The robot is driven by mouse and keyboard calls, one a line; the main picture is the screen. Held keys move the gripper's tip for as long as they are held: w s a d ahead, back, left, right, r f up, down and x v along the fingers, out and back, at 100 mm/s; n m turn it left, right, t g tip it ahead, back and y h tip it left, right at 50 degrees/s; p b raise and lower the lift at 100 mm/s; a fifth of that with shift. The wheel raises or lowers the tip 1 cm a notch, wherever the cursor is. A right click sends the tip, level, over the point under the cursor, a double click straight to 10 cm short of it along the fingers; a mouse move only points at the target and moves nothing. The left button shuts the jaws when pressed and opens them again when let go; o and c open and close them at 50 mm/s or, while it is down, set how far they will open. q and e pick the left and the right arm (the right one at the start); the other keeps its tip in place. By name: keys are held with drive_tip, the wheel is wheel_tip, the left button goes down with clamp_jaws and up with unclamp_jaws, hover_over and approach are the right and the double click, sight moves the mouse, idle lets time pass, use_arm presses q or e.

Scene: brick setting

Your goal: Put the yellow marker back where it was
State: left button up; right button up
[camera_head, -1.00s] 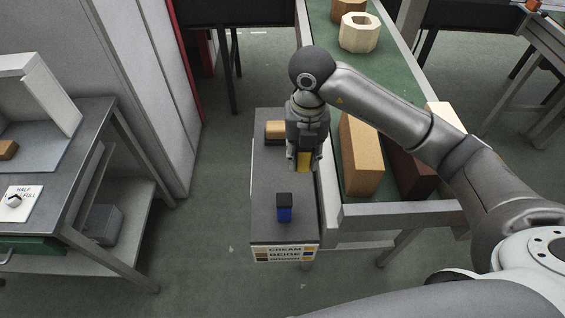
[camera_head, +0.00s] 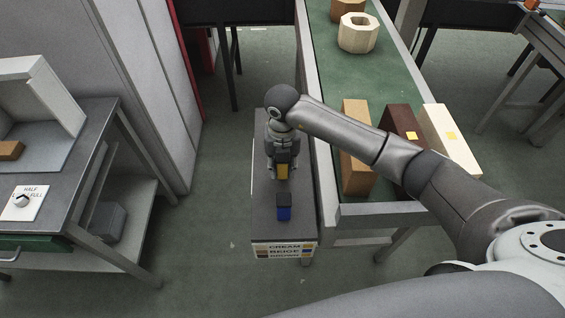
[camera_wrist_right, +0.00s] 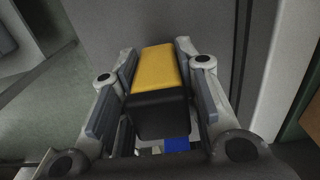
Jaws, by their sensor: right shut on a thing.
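The yellow marker (camera_head: 283,171) is a small block, yellow with a black part. My right gripper (camera_head: 284,175) is shut on it and holds it over the narrow grey side table (camera_head: 262,222), farther back than the blue marker. The right wrist view shows the yellow marker (camera_wrist_right: 158,68) between both finger pads, its black part towards the camera. The blue marker (camera_head: 284,213), blue with a black top, stands on the table near its front end. The gap under the held marker cannot be judged. My left gripper is not in view.
A green conveyor (camera_head: 385,75) to the right carries a tan brick (camera_head: 355,150), a dark brown brick (camera_head: 402,122) and a cream brick (camera_head: 452,145). The last two bear yellow squares. A label (camera_head: 285,250) hangs on the table's front. A workbench (camera_head: 95,125) stands left.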

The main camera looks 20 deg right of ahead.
drive_tip(key=shift+f, duration=0.15)
drive_tip(key=o, duration=0.8)
drive_tip(key=shift+r, duration=0.45)
wheel_tip(320, 180, up, 11)
drive_tip(key=b, duration=0.2)
drive_tip(key=shift+r+b, duration=0.2)
drive_tip(key=shift+b, duration=0.1)
